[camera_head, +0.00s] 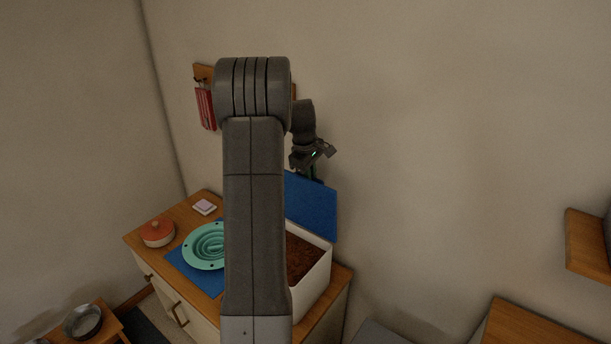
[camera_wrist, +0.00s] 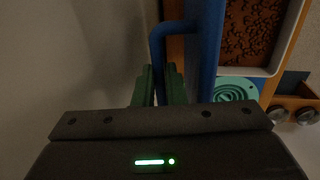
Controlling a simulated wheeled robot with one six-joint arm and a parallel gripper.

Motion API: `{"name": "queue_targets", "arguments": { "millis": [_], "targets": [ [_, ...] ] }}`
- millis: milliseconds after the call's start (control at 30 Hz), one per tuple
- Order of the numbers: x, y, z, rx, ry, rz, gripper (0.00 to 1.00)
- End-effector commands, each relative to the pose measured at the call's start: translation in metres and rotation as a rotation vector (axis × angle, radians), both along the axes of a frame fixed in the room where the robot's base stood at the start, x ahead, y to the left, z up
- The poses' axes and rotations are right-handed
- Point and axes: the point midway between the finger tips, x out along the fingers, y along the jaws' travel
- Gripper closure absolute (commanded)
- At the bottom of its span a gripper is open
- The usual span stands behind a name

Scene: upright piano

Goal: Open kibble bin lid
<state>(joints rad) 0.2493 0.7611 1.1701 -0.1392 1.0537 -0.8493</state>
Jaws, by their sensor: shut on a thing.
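The kibble bin (camera_head: 318,282) is a white box on the wooden cabinet, with brown kibble (camera_head: 300,260) inside. Its blue lid (camera_head: 312,207) stands raised, roughly upright, at the back of the bin, and the opening is uncovered. My gripper (camera_head: 313,172) is at the lid's top edge. In the wrist view, my gripper's green fingers (camera_wrist: 159,88) are shut on the blue lid handle (camera_wrist: 157,48). The lid shows nearly edge-on there (camera_wrist: 210,50), with kibble (camera_wrist: 250,30) beyond it. My arm hides the bin's left side in the head view.
A teal ridged bowl (camera_head: 203,246) sits on a blue mat (camera_head: 205,279) left of the bin. An orange-lidded pot (camera_head: 157,232) and a small pale item (camera_head: 204,207) are also on the cabinet (camera_head: 140,240). A wall shelf (camera_head: 588,243) is at right. The wall is close behind.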

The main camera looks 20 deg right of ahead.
Motion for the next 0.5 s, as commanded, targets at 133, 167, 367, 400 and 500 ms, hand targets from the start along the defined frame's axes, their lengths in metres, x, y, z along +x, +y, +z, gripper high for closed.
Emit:
{"name": "queue_targets", "arguments": {
  "millis": [133,167,367,400,500],
  "targets": [
    [0.004,-0.010,-0.009,0.007,0.018,-0.002,1.00],
    [0.006,-0.011,-0.010,0.007,0.017,-0.002,1.00],
    [0.012,-0.019,-0.013,0.007,0.018,-0.001,1.00],
    [0.013,-0.020,-0.013,0.007,0.018,-0.001,1.00],
    [0.014,-0.021,-0.013,0.007,0.018,-0.001,1.00]
  ]
}}
